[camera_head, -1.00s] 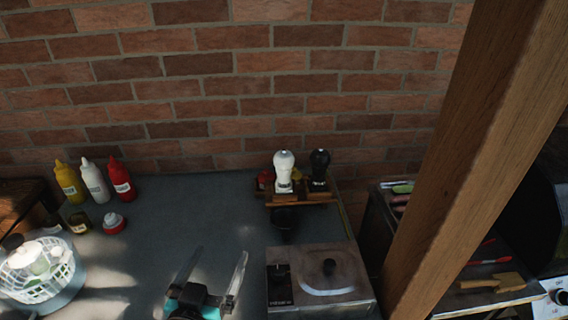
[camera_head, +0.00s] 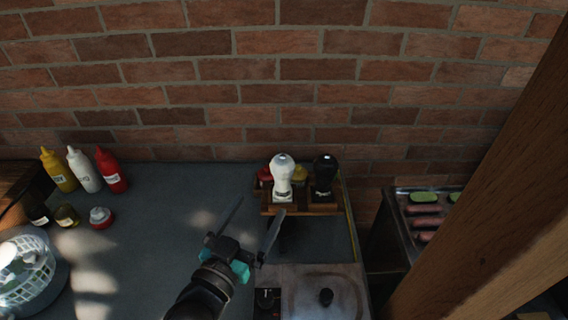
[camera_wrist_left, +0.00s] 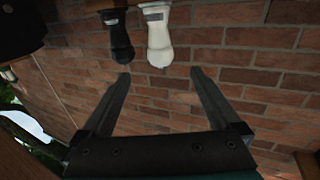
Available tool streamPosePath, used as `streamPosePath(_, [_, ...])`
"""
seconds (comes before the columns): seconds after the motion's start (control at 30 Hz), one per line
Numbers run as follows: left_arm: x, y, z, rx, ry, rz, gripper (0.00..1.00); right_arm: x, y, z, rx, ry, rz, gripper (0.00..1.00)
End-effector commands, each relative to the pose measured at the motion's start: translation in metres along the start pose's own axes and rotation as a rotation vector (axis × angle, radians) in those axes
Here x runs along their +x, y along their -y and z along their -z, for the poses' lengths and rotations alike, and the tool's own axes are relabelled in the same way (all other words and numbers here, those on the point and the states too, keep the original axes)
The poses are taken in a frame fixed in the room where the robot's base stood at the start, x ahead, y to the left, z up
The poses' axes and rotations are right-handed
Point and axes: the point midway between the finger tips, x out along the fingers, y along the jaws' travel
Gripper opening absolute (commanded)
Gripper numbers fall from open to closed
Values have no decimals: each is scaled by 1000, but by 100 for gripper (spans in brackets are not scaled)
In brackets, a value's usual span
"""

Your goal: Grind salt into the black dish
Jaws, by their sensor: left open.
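The white grinder (camera_head: 282,180) stands upright in a wooden rack (camera_head: 328,209) by the brick wall, left of the black grinder (camera_head: 324,176). In the left wrist view, which is upside down, the white grinder (camera_wrist_left: 158,38) lines up between my fingertips, with the black grinder (camera_wrist_left: 119,42) to its left. My left gripper (camera_head: 262,205) is open and empty, in front of the rack and apart from both grinders. A dark shape (camera_head: 290,234) just right of its right finger may be the black dish; the finger and shadow partly hide it. My right gripper is not in view.
Mustard, white and red bottles (camera_head: 84,170) stand at the back left, with a small red-and-white jar (camera_head: 101,217) before them. A lidded metal box (camera_head: 325,292) is at the front right. A wooden post (camera_head: 490,210) crosses the right side. The middle-left tabletop is clear.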

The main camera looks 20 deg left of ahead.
Motion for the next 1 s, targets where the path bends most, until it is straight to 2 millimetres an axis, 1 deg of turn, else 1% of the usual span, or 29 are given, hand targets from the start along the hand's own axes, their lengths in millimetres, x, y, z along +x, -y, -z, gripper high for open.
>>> streamPosePath(0.03, [8, 0, 2, 1, -3, 0, 97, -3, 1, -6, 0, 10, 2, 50])
streamPosePath(0.13, [22, 0, 2, 1, -3, -1, 97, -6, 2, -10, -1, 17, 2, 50])
streamPosePath(0.23, [37, 0, 2, 1, -3, 0, 97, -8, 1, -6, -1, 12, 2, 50])
streamPosePath(0.43, [66, 0, 2, 1, -2, 0, 97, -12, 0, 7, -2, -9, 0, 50])
streamPosePath(0.7, [105, 0, 2, 1, -2, 0, 97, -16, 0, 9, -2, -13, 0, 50])
streamPosePath(0.9, [124, 0, 1, 0, -1, 1, 97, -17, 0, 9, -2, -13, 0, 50])
streamPosePath(1.0, [129, 0, 1, 0, -1, 0, 97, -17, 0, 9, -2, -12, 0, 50])
